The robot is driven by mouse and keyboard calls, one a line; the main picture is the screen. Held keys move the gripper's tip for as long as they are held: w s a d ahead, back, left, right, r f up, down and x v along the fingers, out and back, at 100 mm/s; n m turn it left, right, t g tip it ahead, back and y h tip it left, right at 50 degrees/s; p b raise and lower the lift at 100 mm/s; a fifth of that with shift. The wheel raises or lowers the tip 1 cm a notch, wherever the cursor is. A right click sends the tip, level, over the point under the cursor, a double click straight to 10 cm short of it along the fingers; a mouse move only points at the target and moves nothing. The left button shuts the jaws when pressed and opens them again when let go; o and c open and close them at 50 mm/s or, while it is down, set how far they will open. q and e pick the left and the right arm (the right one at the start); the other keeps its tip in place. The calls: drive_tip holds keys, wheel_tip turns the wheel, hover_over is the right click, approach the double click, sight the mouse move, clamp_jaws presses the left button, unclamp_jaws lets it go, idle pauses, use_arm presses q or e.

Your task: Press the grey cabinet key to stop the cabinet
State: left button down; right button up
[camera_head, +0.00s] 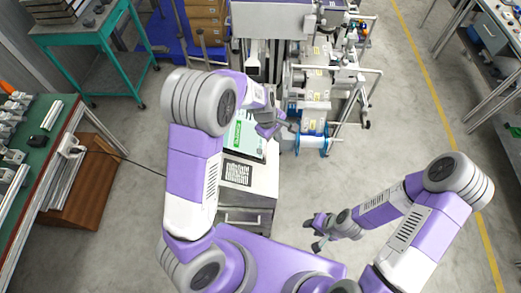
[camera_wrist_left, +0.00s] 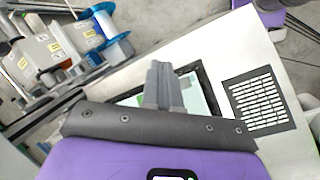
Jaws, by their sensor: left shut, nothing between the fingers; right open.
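My right gripper (camera_head: 317,235) is open and empty, right of the cabinet above the floor.
A machine with rollers (camera_head: 316,85) and a blue-rimmed spool (camera_head: 310,146) stands just beyond the cabinet. A green-topped bench (camera_head: 52,130) is at left, a teal cart (camera_head: 75,45) at upper left, and a workbench (camera_head: 490,30) at upper right.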

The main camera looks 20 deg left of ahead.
use_arm(q)
drive_tip(key=b, duration=0.6)
hover_over(262, 152)
drive_tip(key=d, duration=0.2)
drive_tip(key=f, duration=0.6)
drive_tip(key=shift+w+a+f, duration=0.2)
drive_tip(key=shift+a, duration=0.05)
drive_tip(key=shift+s+a+f+b, duration=0.1)
drive_tip(key=shift+a+f+b, duration=0.3)
drive_tip(key=shift+f+b, duration=0.15)
idle(0.4)
drive_tip(key=shift+s+a+f, duration=0.1)
drive_tip(key=shift+a+f, duration=0.1)
drive_tip(key=shift+f, duration=0.1)
drive_tip(key=shift+a+f+b, duration=0.2)
drive_tip(key=shift+f+b, duration=0.2)
drive_tip(key=shift+b, duration=0.15)
idle(0.6)
drive_tip(key=shift+r, duration=0.1)
drive_tip(key=shift+d+r+p, duration=0.4)
drive_tip(key=shift+r+p, duration=0.3)
drive_tip(key=shift+p, duration=0.2)
